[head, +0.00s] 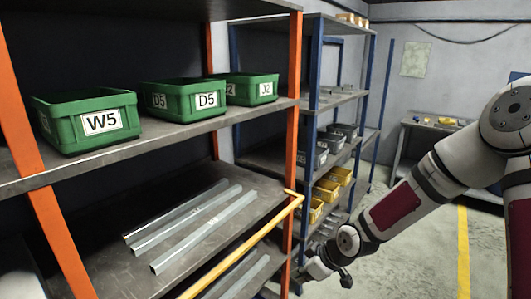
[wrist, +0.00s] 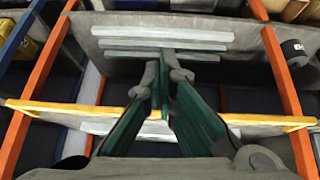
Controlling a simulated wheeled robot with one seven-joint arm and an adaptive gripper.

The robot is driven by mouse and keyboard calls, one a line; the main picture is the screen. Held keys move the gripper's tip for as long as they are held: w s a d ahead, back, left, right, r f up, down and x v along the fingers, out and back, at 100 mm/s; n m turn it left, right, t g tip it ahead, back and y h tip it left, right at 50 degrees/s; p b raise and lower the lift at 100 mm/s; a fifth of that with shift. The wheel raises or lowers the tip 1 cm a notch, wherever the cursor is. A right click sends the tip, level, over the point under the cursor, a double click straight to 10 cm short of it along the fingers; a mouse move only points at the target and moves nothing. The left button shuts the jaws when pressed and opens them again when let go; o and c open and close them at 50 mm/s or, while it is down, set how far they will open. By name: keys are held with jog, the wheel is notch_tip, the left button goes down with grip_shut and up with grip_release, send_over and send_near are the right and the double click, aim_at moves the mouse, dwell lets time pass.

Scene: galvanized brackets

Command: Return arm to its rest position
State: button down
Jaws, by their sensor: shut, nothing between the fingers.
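My gripper (head: 312,270) is at the lower middle of the head view, at the end of my arm, by the right orange post of the near rack. In the wrist view my gripper (wrist: 163,72) has its two green-sided fingers brought together, with nothing seen between the tips. Galvanized brackets (head: 200,226) lie side by side on the middle shelf; they also show beyond the fingertips in the wrist view (wrist: 160,44). The fingers overlap the yellow bar in that view; I cannot tell whether they touch it.
A yellow bar (head: 245,247) runs along the shelf front between orange posts (head: 294,130). Green bins, W5 (head: 60,133), D5 (head: 178,115) and J2 (head: 240,100), stand above. A blue-post rack (head: 315,85) holds yellow and grey bins. Open floor (head: 415,255) lies right, with a table (head: 440,128) behind.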

jog(key=s+d+r+m+h, duration=0.25)
jog(key=s+d+r, duration=0.25)
jog(key=r, duration=0.5)
jog(key=s+d+r+m+h, duration=0.2)
jog(key=s+d+r+h, duration=0.25)
jog(key=r, duration=0.55)
jog(key=s+r+m+y, duration=0.1)
jog(key=s+r+m, duration=0.2)
jog(key=s, duration=0.6)
jog(key=s+r+m+t+y, duration=0.1)
jog(key=s+r+m, duration=0.2)
jog(key=s+r, duration=0.4)
jog(key=shift+s+a+r, duration=0.15)
jog(key=shift+s+r, duration=0.05)
jog(key=shift+s, duration=0.85)
